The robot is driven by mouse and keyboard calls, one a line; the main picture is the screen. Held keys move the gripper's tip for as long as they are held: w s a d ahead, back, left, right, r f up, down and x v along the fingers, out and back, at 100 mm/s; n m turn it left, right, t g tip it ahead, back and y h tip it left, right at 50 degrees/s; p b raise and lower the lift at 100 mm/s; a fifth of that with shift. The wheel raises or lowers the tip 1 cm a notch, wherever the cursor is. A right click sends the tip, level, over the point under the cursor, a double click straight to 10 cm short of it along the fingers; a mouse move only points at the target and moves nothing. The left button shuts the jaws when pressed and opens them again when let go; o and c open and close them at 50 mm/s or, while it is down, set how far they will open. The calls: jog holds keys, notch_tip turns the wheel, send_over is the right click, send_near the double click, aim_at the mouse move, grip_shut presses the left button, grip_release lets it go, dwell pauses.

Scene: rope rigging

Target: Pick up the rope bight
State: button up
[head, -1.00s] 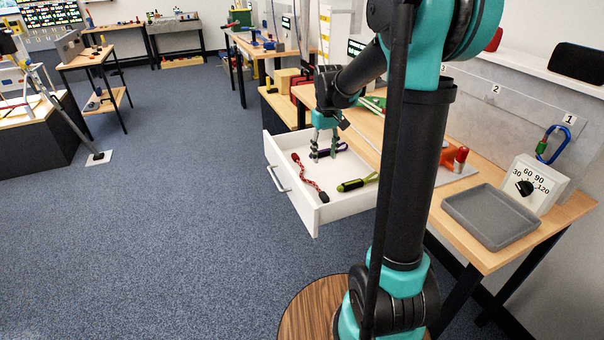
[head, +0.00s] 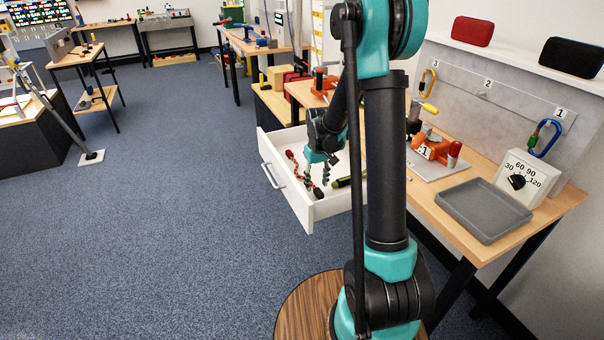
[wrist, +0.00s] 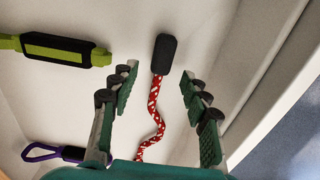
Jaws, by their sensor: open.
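The rope bight is a red and white braided rope (wrist: 154,119) with a black end sleeve (wrist: 164,54). It lies on the floor of the open white drawer, and in the head view its red end (head: 290,155) shows left of my gripper. My gripper (wrist: 157,85) is open over the drawer, its fingers on either side of the rope in the wrist view. The fingers look apart from the rope. In the head view my gripper (head: 317,177) hides part of the rope. The rope's lower part is hidden behind the gripper body in the wrist view.
The drawer front (head: 282,192) and side walls enclose the space. A green and black item (wrist: 55,48) and a purple loop with a black part (wrist: 55,152) lie left of the rope in the wrist view. A grey tray (head: 484,212) and dial box (head: 527,178) stand on the bench.

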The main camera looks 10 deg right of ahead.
jog(key=shift+f, duration=1.1)
jog(key=c, duration=1)
jog(key=shift+c, duration=0.2)
jog(key=shift+r, duration=0.15)
